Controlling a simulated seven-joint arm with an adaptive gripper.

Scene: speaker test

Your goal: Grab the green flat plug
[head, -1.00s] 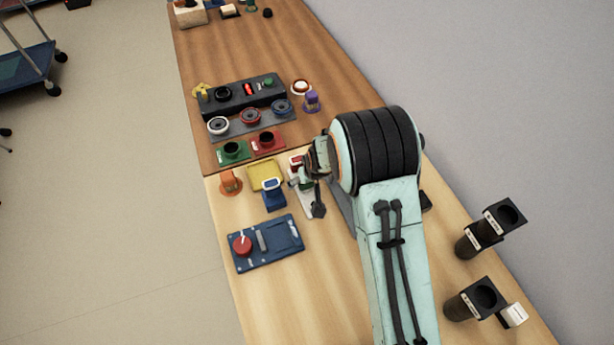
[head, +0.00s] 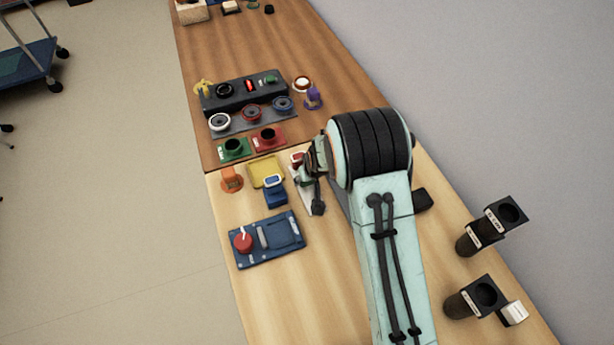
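My gripper (head: 314,196) is low over the table, at the right of the group of coloured parts. It is seen from behind and is largely hidden by my own arm, so its fingertips and any grip are unclear. A small green patch (head: 307,179) shows close beside the gripper, above a whitish base; it may be the green flat plug, but its shape and contact cannot be made out. A green socket base (head: 233,149) with a dark round hole lies farther off to the left. A small green piece (head: 270,79) sits on the black block.
Left of the gripper are a blue part (head: 275,192), a yellow tray (head: 267,170), an orange part (head: 232,179) and a blue panel with a red knob (head: 285,232). A red socket base (head: 268,138) lies beyond. Black cylindrical holders (head: 486,292) stand at the right.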

